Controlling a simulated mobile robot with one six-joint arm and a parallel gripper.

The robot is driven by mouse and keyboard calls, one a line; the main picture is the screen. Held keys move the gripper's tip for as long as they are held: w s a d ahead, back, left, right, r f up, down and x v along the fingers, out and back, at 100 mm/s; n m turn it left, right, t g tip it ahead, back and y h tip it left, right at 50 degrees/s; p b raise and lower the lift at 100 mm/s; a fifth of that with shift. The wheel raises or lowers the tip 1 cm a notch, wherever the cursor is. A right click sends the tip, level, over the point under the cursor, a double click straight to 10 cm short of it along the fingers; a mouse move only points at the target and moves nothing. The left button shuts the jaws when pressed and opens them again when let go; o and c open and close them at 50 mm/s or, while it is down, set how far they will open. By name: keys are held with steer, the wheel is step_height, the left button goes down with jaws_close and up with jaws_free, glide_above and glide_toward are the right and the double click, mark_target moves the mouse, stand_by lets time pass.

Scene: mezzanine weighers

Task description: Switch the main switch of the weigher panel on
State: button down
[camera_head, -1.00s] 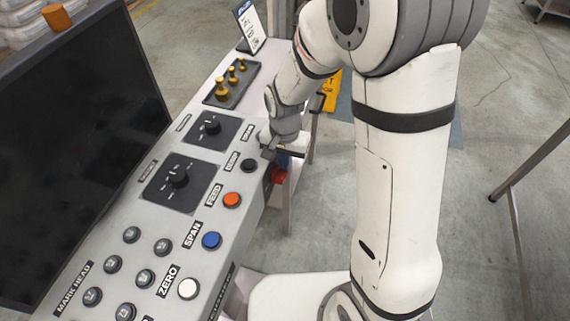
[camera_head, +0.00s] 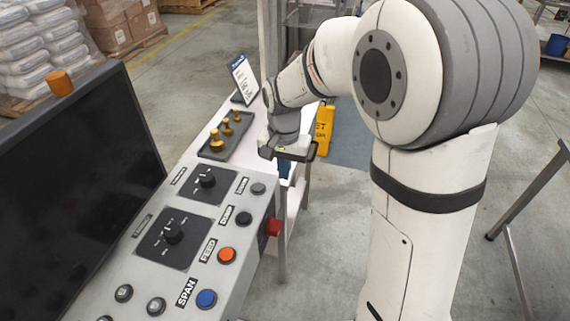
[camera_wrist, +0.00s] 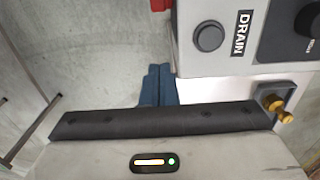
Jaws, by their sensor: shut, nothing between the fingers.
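The grey weigher panel (camera_head: 150,262) slopes across the lower left of the head view. A red switch (camera_head: 272,227) sticks out from its right side face, near the far end. I take it for the main switch; its setting is too small to read. In the wrist view only a bit of red (camera_wrist: 160,5) shows at the top edge. My gripper (camera_head: 284,170) is beyond the panel's far end, apart from the red switch. Its blue fingers (camera_wrist: 159,72) are together and empty in the wrist view, below the panel's corner in the picture.
The panel top carries two black rotary knobs (camera_head: 173,233), an orange button (camera_head: 227,255), a blue button (camera_head: 206,299) and the DRAIN button (camera_wrist: 209,37). A tray (camera_head: 216,150) with brass weights and a sign (camera_head: 243,79) stand beyond. A dark screen (camera_head: 75,185) rises at left.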

mark_target(281, 222)
steer(key=shift+w+d+r, duration=0.1)
steer(key=shift+w+r, duration=0.15)
steer(key=shift+r, duration=0.5)
steer(key=m+g, duration=0.1)
steer(key=m, duration=0.5)
steer(key=m+g+y, duration=0.1)
steer(key=m, duration=0.5)
steer(key=d+m+g, duration=0.1)
steer(key=m+g, duration=0.1)
steer(key=m, duration=0.4)
steer(key=shift+w+f+y+b, duration=0.15)
steer(key=shift+f+y+b, duration=0.05)
steer(key=shift+y+b, duration=0.15)
steer(key=p+x, duration=0.1)
steer(key=x, duration=1.2)
steer(key=shift+d+p, duration=0.1)
steer(key=shift+p, duration=0.2)
steer(key=shift+s+f, duration=0.3)
steer(key=shift+f, duration=0.15)
